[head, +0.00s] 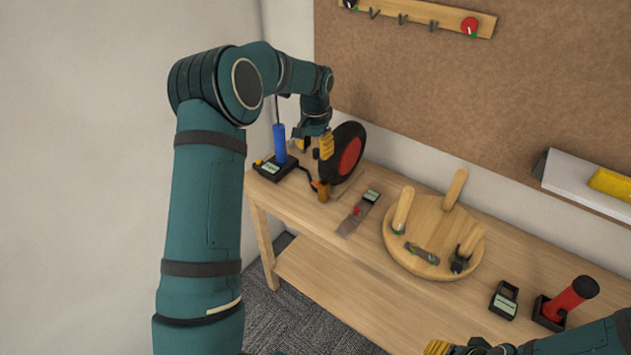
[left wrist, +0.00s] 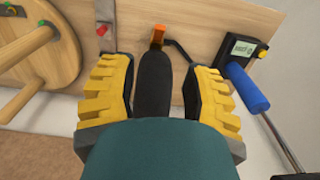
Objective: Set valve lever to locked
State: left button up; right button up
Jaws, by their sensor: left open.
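My left gripper (head: 315,146) is open beside a black wheel with a red face (head: 348,153). In the left wrist view, its yellow-padded fingers stand either side of the wheel's dark edge (left wrist: 153,85), with gaps showing. An orange block (head: 323,192) sits at the wheel's foot; it also shows in the left wrist view (left wrist: 157,35). A metal plate with a red knob (head: 357,212) and a small label lies on the bench to the right. I cannot tell which part is the valve lever or its setting. My right gripper (head: 462,348) is partly cut off at the bottom edge.
A round wooden board with pegs (head: 420,262), a small display box (head: 504,300) and a red cylinder (head: 572,298) stand further right on the wooden bench (head: 310,216).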

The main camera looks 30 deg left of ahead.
aim_at(315, 184)
pick_arm(q)
notch_tip(315, 184, down, 13)
jog(key=shift+f, duration=0.2)
dwell(0.4)
grip_shut()
